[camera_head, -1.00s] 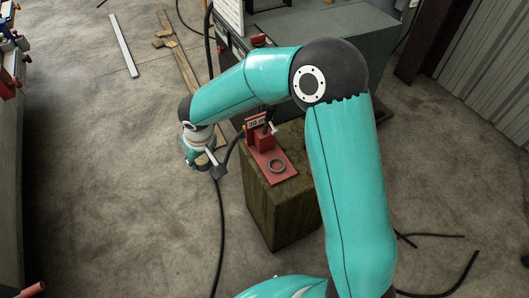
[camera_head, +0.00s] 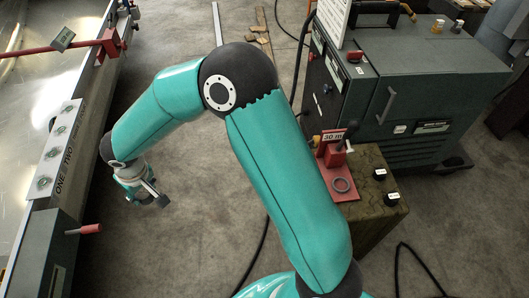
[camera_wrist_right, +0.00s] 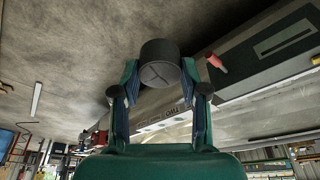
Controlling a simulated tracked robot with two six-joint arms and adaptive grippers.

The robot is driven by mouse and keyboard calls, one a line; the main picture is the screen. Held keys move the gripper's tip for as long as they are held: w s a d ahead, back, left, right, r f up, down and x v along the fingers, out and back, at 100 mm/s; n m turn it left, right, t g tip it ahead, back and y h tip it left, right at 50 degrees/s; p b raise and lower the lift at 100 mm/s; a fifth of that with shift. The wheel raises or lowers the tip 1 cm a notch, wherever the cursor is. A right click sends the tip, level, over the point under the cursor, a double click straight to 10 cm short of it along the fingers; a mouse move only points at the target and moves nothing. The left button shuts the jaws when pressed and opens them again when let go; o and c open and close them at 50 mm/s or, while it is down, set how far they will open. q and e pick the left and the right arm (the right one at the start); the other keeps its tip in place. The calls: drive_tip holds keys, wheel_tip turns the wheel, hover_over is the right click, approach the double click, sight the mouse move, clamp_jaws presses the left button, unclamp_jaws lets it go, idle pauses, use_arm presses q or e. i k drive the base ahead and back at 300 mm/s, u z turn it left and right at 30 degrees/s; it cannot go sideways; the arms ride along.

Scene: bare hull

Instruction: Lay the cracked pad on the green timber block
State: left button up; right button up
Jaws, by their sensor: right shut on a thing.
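My right gripper (camera_head: 150,200) hangs over the bare floor at the left, close to the long metal hull. It is shut on a dark round pad; in the right wrist view the pad (camera_wrist_right: 160,72) sits between the fingertips (camera_wrist_right: 160,92), with crack lines across its face. The olive-green timber block (camera_head: 372,238) stands at the right, well apart from the gripper, partly behind my right arm. My left gripper is not in view.
The hull (camera_head: 62,185), with a plate marked ONE and TWO and a red-handled bar (camera_head: 88,229), runs along the left. A grey-green machine (camera_head: 410,90) stands behind the block. Black cables lie on the floor. The floor between hull and block is largely clear.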

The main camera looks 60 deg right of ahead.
sight(368, 153)
drive_tip(key=z, duration=0.25)
drive_tip(key=k, duration=1.15)
drive_tip(key=z, duration=1.3)
drive_tip(key=i, duration=1.15)
